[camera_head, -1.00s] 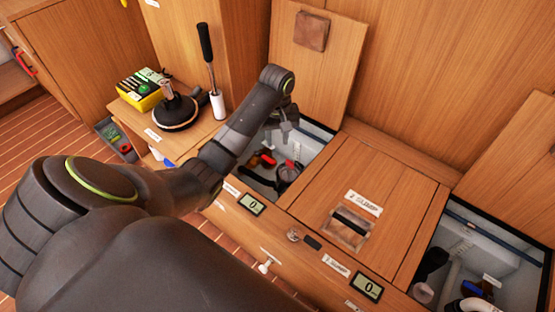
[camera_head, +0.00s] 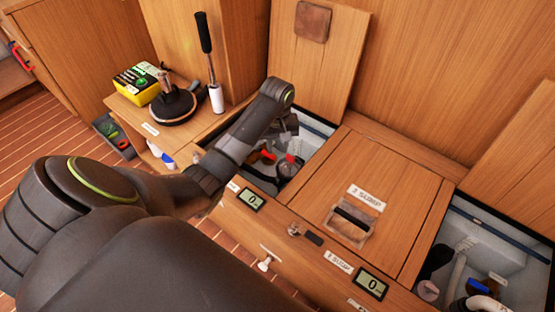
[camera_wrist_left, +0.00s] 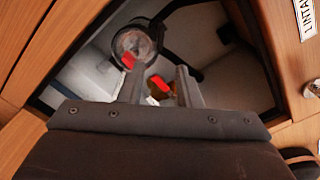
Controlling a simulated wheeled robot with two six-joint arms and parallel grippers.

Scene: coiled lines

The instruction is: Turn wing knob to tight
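My left gripper (camera_head: 285,130) reaches down into the open left bilge compartment. In the left wrist view its two fingers (camera_wrist_left: 160,80) are apart, with no object clearly held. Below them is a dark round fitting with a clear top (camera_wrist_left: 133,42), which also shows in the head view (camera_head: 288,168). A red handle-like piece (camera_wrist_left: 128,61) lies at its edge. A second red piece (camera_wrist_left: 160,83) shows between the fingers, apparently lower down. I cannot tell for certain which part is the wing knob, and its tight mark cannot be read. My right gripper is not in view.
The raised hatch lid (camera_head: 308,60) stands behind the compartment. A closed sump hatch (camera_head: 370,180) lies to its right, then another open compartment (camera_head: 490,250) with hoses. A shelf at left holds a yellow box (camera_head: 137,84), a black plunger-like tool (camera_head: 172,106) and a white-based handle (camera_head: 216,97).

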